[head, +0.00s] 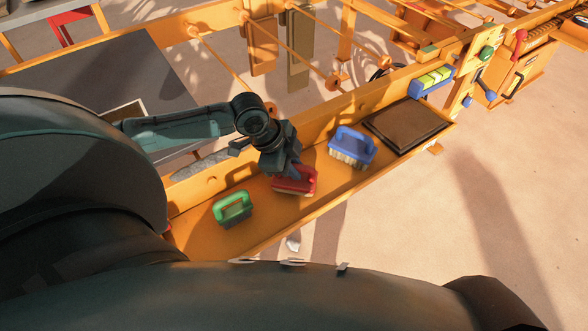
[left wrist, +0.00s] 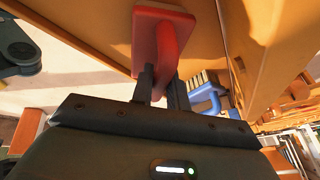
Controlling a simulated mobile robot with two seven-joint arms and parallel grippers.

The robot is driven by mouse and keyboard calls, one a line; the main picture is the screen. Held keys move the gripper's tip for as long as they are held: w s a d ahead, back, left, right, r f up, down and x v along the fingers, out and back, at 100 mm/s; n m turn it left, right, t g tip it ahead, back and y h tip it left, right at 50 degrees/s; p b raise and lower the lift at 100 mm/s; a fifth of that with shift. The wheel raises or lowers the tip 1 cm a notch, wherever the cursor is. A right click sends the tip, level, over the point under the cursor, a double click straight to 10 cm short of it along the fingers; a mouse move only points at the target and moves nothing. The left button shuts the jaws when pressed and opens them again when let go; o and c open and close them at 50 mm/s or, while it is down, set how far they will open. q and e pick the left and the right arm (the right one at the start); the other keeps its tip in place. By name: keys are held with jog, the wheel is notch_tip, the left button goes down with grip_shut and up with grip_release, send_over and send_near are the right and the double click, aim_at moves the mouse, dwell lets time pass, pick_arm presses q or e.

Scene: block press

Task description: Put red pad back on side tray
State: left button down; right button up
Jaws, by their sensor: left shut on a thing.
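The red pad (head: 296,183) is a block with a red handle on top, at the orange side tray (head: 262,226). My left gripper (head: 285,170) is above it and shut on its handle. In the left wrist view the red pad (left wrist: 160,38) shows between the fingers of my left gripper (left wrist: 162,85). The pad is at or just over the tray surface; I cannot tell whether it touches. My right gripper is not in view.
A green-handled brush (head: 232,208) stands to the left of the red pad on the tray. A blue-handled brush (head: 352,146) stands to its right. A dark brown plate (head: 407,125) lies at the tray's right end, near a blue holder with yellow-green blocks (head: 433,80).

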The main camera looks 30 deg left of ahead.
pick_arm(q)
jog(key=shift+f, duration=0.3)
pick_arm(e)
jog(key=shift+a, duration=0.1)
pick_arm(q)
jog(key=c, duration=1.4)
grip_release()
jog(key=shift+o, duration=0.2)
